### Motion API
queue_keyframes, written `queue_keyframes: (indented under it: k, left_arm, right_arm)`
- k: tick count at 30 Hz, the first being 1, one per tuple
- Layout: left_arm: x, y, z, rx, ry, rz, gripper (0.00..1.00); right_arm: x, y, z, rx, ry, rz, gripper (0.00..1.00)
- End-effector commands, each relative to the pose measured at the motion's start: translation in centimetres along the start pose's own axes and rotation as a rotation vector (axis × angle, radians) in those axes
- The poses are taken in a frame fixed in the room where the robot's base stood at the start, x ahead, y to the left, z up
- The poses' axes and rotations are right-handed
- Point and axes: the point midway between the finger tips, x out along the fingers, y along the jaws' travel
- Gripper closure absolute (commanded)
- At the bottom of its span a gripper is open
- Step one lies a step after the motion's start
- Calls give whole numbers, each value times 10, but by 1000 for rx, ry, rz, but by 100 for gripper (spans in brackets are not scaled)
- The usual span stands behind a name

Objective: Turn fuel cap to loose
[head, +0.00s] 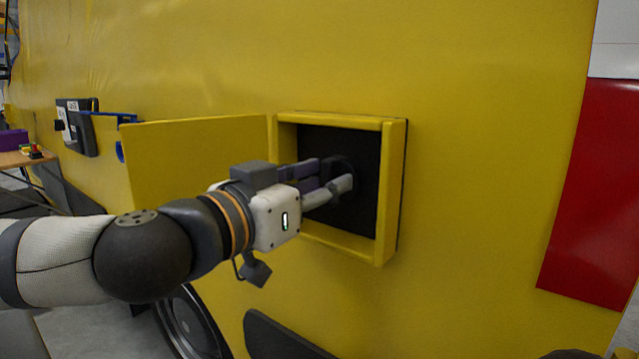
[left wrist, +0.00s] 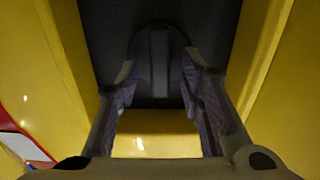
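The fuel cap is a round dark disc with a raised upright ridge, in the left wrist view (left wrist: 159,62). It sits in a dark recess inside a yellow box frame (head: 391,190) on the yellow wall. My left gripper (head: 338,176) reaches into the recess. In the left wrist view its two fingers (left wrist: 160,75) stand apart, one at each side of the cap. The ridge is upright between them, with a gap on both sides. I cannot tell whether the fingertips touch the cap's rim. In the head view the fingers hide much of the cap. My right gripper is not in view.
A yellow door (head: 195,155) stands swung open at the left of the box. A red panel (head: 597,195) is on the wall at the right. A dark wheel (head: 192,325) lies below my arm. A table (head: 22,158) with a purple box (head: 12,139) stands far left.

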Motion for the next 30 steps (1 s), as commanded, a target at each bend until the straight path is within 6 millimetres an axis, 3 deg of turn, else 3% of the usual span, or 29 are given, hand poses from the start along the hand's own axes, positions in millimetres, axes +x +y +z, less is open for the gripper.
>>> queue_keyframes:
  k: [2, 6, 20, 30]
  left_arm:
    - [0, 0, 0, 0, 0, 0, 67]
    - [0, 0, 0, 0, 0, 0, 99]
    - [-1, 0, -1, -59, -1, 0, 100]
    - [-1, -2, -3, -319, 1, 0, 100]
  right_arm:
    - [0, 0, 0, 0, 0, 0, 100]
    - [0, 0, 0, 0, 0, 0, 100]
    - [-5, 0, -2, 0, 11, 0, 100]
    - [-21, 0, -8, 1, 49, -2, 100]
